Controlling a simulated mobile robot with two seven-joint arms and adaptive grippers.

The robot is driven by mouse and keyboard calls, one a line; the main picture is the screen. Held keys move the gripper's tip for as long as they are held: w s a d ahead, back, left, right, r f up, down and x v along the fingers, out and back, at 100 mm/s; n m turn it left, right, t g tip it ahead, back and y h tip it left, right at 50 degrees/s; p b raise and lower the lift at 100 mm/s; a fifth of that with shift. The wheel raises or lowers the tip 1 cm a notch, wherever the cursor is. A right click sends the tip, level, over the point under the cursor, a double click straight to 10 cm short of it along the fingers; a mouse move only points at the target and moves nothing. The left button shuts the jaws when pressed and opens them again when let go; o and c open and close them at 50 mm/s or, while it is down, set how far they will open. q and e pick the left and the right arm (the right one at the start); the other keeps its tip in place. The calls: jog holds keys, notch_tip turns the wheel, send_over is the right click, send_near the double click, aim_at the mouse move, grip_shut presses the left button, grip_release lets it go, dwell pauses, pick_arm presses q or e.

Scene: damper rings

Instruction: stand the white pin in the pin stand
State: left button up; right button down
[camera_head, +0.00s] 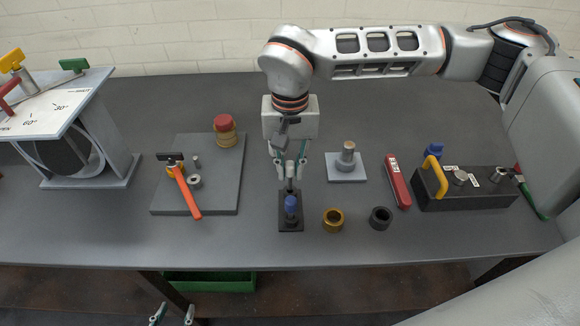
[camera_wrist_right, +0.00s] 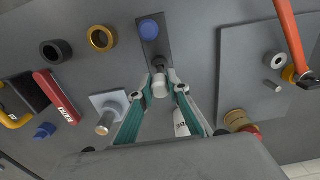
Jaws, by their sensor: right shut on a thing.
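The pin stand (camera_head: 290,226) is a small dark plate near the table's front. A blue-headed pin (camera_head: 290,204) stands upright at its near end. My right gripper (camera_head: 290,171) is shut on the white pin at the far end of the stand. In the right wrist view the white pin's pale head (camera_wrist_right: 159,86) sits between the fingertips, with a dark part below it over the stand (camera_wrist_right: 152,51). I cannot tell whether it is seated or just above. My left gripper (camera_head: 173,315) is at the bottom edge, fingertips apart and empty, below the table's front edge.
A brass ring (camera_head: 333,220) and a black ring (camera_head: 381,218) lie right of the stand. A pale plate with a post (camera_head: 346,168) stands behind them. A grey board (camera_head: 220,196) with an orange-handled tool (camera_head: 186,194) lies left. A red box (camera_head: 397,182) and black block (camera_head: 465,190) are right.

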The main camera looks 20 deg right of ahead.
jog(key=shift+f, duration=0.3)
jog(key=shift+f+b, duration=0.5)
jog(key=shift+f, duration=0.5)
jog(key=shift+f, duration=0.2)
jog(key=c, duration=1.8)
grip_release()
jog(key=shift+c, duration=0.2)
notch_tip(320, 180, up, 12)
jog(key=shift+r, duration=0.1)
